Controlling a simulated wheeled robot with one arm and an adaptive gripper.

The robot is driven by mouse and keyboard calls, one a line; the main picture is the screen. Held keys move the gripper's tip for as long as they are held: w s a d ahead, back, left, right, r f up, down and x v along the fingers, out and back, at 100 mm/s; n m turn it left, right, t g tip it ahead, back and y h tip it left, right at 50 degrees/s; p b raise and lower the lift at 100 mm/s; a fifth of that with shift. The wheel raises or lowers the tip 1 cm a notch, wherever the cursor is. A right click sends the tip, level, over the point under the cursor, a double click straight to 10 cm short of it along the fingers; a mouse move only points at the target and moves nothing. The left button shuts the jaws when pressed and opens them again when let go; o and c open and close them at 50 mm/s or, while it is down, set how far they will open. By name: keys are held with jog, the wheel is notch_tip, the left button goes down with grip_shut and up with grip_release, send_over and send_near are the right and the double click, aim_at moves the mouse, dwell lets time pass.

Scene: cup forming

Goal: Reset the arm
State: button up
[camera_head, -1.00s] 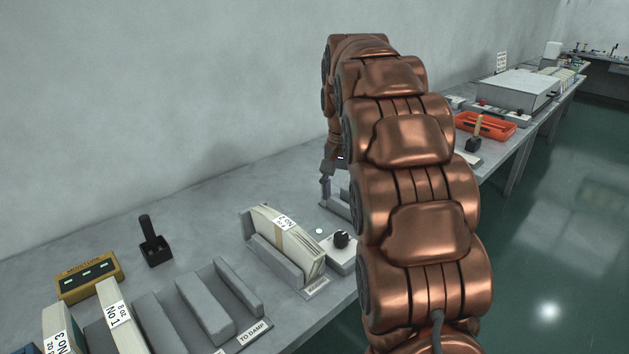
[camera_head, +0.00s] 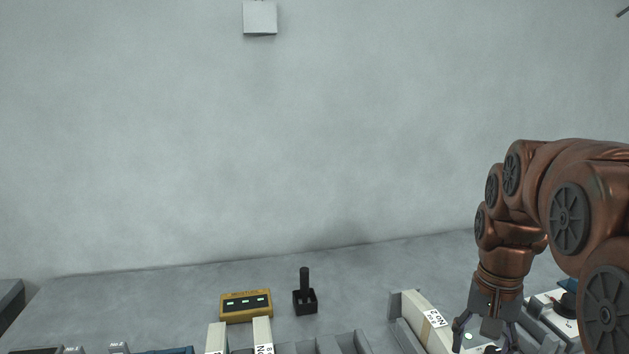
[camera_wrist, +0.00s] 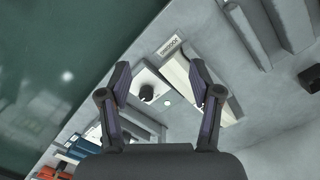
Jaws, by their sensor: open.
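My copper-coloured arm (camera_head: 570,195) comes in from the right of the head view and bends down over the bench. My gripper (camera_head: 487,338) points down at the lower right, just right of a pale stack labelled No 2 (camera_head: 436,318). In the wrist view my gripper (camera_wrist: 159,75) has its two dark fingers spread apart, with nothing between them. A white box with a black knob (camera_wrist: 148,92) and the pale stack in its holder (camera_wrist: 178,72) show below and beyond the fingers. The gap down to them is hard to judge.
A yellow meter (camera_head: 246,305) and a black holder with an upright handle (camera_head: 304,298) stand on the grey bench (camera_head: 150,290). Grey slotted racks line its front. An orange tray (camera_wrist: 66,168) is at lower left in the wrist view. The wall (camera_head: 250,150) behind is bare except for a small box (camera_head: 260,18).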

jog(key=s+a+f+n+p, duration=0.1)
jog(key=s+a+n+p, duration=0.1)
jog(key=s, duration=0.8)
jog(key=s+a+f+n+g+p, duration=0.1)
jog(key=s+a+n+p, duration=0.2)
jog(key=s+a, duration=0.4)
jog(key=s+n, duration=0.1)
jog(key=s, duration=0.1)
jog(key=shift+s, duration=0.4)
